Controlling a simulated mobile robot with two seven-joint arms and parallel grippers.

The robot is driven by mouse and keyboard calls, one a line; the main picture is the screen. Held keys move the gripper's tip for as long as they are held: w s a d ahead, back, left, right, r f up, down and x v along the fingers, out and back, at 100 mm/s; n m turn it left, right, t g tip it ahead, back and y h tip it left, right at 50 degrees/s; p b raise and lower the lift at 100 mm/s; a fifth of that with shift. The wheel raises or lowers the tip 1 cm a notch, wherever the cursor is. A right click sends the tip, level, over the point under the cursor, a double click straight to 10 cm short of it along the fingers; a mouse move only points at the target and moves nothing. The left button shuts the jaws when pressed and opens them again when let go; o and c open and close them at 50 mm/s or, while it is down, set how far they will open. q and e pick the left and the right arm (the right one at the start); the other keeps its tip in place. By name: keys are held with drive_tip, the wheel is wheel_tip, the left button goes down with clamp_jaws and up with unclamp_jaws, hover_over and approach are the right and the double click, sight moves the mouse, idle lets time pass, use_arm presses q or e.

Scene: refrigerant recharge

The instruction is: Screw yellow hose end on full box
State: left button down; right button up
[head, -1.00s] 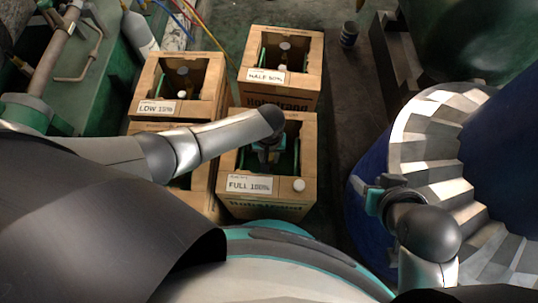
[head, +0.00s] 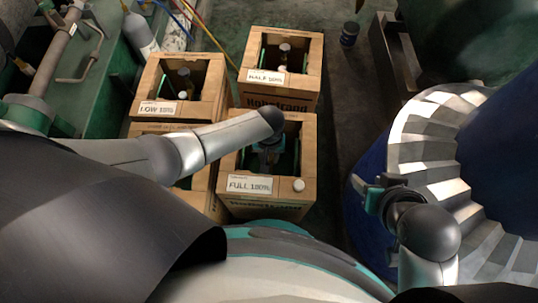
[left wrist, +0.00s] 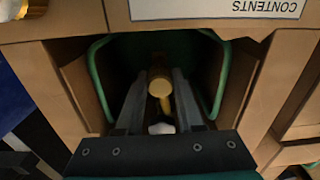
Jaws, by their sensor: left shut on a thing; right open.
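The full box (head: 265,207) is a brown carton labelled FULL 100%, with an open top. My left gripper (head: 268,160) points down into its opening, and the arm hides part of the inside. In the left wrist view my left gripper (left wrist: 160,98) is shut on the yellow hose end (left wrist: 160,82), a round yellow piece between the fingers. A pale piece shows just below it. Whether the hose end touches the bottle valve is hidden. My right gripper (head: 372,196) is open and empty at the right, apart from the boxes.
The half box (head: 283,88) stands behind, and the low box (head: 150,125) behind to the left. Another carton is partly hidden under my left arm. A small round cap (head: 299,185) sits on the full box's front right rim. A blue barrel (head: 362,230) stands at the right.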

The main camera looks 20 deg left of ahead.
use_arm(q)
drive_tip(key=shift+f+b, duration=0.85)
drive_tip(key=shift+f, duration=0.2)
idle(0.5)
drive_tip(key=shift+m, duration=3.7)
